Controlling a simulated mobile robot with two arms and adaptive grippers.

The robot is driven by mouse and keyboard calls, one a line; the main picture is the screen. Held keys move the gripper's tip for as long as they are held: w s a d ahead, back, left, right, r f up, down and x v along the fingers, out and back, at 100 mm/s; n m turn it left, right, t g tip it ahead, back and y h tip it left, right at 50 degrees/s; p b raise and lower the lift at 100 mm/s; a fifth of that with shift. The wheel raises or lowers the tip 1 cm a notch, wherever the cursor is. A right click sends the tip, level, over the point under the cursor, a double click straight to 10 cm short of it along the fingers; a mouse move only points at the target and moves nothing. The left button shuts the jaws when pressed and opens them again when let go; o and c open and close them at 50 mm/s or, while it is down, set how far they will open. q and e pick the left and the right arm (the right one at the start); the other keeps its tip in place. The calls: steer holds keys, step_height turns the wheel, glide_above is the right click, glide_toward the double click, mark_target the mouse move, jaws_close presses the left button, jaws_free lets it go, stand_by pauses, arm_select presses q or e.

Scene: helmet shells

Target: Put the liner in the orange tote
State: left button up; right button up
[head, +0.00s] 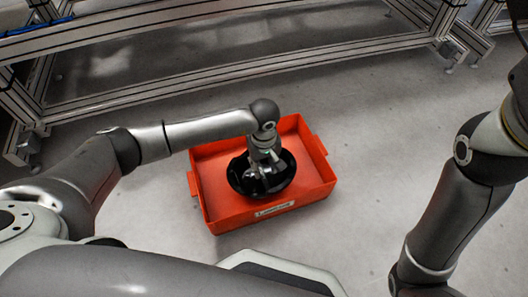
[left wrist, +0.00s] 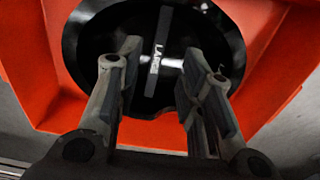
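The liner (head: 284,182) is a black, bowl-like shell lying hollow side up in the orange tote (head: 236,219). In the left wrist view the liner (left wrist: 84,48) shows a grey strip lettered "LARGE" across its middle, with the tote (left wrist: 278,48) around it. My left gripper (head: 263,174) points down over the liner's hollow. In the left wrist view its two fingers (left wrist: 163,55) are spread apart, one on each side of the strip, with clear gaps to it. It holds nothing. My right arm is at the right edge of the head view; its gripper is out of the picture.
The tote stands on a bare grey floor, with free floor to its right and in front. Metal profile frames (head: 230,75) run along the back.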

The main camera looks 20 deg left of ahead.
arm_select(q)
steer(key=shift+r+p, duration=0.7)
steer(key=shift+r, duration=1.05)
